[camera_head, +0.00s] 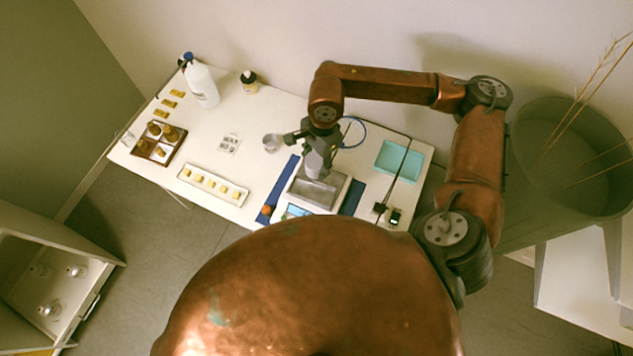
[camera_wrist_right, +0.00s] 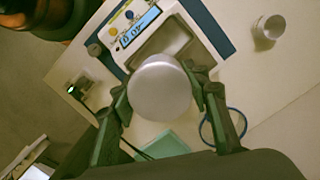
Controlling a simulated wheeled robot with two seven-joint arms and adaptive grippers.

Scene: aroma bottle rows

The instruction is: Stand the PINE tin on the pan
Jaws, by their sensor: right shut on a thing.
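My right gripper (camera_head: 318,150) is shut on a grey metal tin (camera_head: 318,166). In the right wrist view the tin's round plain end (camera_wrist_right: 160,88) fills the space between the fingers (camera_wrist_right: 160,95). No label can be read on it. The tin is upright or nearly so, over the back part of the scale's metal pan (camera_head: 314,192). I cannot tell whether it touches the pan. The pan (camera_wrist_right: 168,42) is partly hidden behind the tin in the wrist view. My left gripper is not in view.
The scale's lit display (camera_wrist_right: 138,27) faces the front edge. A teal tray (camera_head: 399,160) and a black cable lie to the right. A white strip with yellow pieces (camera_head: 213,186), a brown tray (camera_head: 158,141) and a white bottle (camera_head: 202,86) are left.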

